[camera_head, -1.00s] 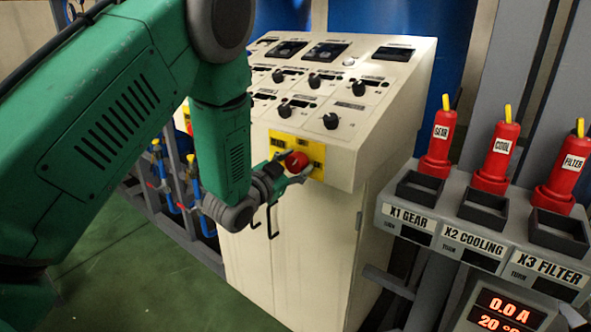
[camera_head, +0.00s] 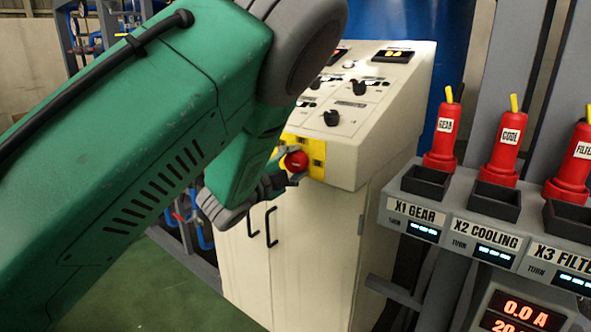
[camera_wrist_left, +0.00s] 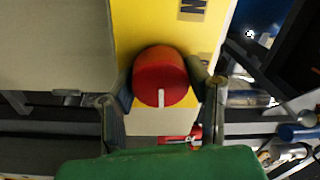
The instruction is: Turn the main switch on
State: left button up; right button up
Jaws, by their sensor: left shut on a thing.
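The main switch is a red round knob (camera_head: 296,160) on a yellow plate (camera_head: 317,152) at the front of the cream control cabinet (camera_head: 345,155). My left gripper (camera_head: 287,168) is at the knob, with its fingers around it. In the left wrist view the knob (camera_wrist_left: 160,72) sits between the two fingers, which are closed on its sides. A white mark on the knob points toward the bottom of that view. My left arm hides the left part of the panel. My right gripper is not in view.
Grey rack at right holds red plugs marked GEAR (camera_head: 442,133), COOL (camera_head: 503,145) and FILTER (camera_head: 571,165). Its small displays (camera_head: 423,231) are lit cyan. A red readout (camera_head: 520,311) shows 0.0 A. Black door handles (camera_head: 271,227) stick out below the switch.

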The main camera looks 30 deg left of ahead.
pick_arm(q)
jog(key=shift+m+b, duration=0.3)
jog(key=shift+m, duration=0.3)
jog(key=o, duration=1.1)
jog(key=shift+o, duration=0.3)
jog(key=shift+w+d+f, duration=0.1)
jog(key=shift+w+f, duration=0.05)
jog(key=shift+w, duration=0.05)
jog(key=shift+s, duration=0.15)
jog(key=s+a, duration=0.1)
jog(key=s, duration=1)
jog(key=shift+s+f, duration=0.3)
